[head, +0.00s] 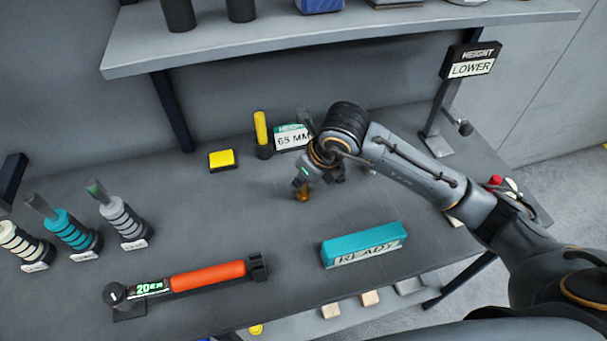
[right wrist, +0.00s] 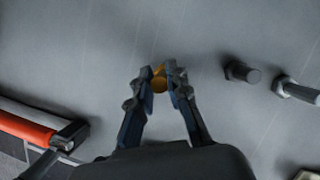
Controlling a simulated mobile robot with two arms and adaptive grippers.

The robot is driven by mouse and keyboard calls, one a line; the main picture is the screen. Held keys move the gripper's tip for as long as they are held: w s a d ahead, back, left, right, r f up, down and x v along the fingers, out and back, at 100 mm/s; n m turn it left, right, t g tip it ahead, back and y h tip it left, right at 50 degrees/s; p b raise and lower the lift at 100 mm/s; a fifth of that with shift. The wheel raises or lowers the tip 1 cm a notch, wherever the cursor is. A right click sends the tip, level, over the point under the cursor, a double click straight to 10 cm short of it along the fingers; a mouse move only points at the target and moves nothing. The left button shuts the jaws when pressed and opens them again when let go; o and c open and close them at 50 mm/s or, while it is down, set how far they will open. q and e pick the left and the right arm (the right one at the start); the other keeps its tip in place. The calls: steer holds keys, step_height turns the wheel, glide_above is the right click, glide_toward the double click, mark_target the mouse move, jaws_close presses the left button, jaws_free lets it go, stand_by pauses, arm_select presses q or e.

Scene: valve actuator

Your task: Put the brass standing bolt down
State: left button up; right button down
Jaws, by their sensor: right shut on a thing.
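The brass standing bolt (head: 302,194) shows below my right gripper (head: 304,182) in the head view, over the middle of the grey bench. In the right wrist view the brass bolt (right wrist: 159,84) sits between the two fingertips of the right gripper (right wrist: 160,76), which is shut on it. The bolt looks upright and its lower end is at or just above the bench top; I cannot tell whether it touches. The fingers hide part of it. My left gripper is not in view.
Behind stand a yellow block (head: 222,160), a yellow-topped post (head: 261,135) and a 65 MM sign (head: 291,137). A dark cylindrical piece (right wrist: 242,72) is right of the gripper.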

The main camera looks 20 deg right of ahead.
steer(key=shift+f, duration=0.15)
steer(key=shift+f, duration=0.1)
steer(key=shift+f+b, duration=0.15)
steer(key=shift+b, duration=0.15)
steer(key=c, duration=1.3)
jaws_free()
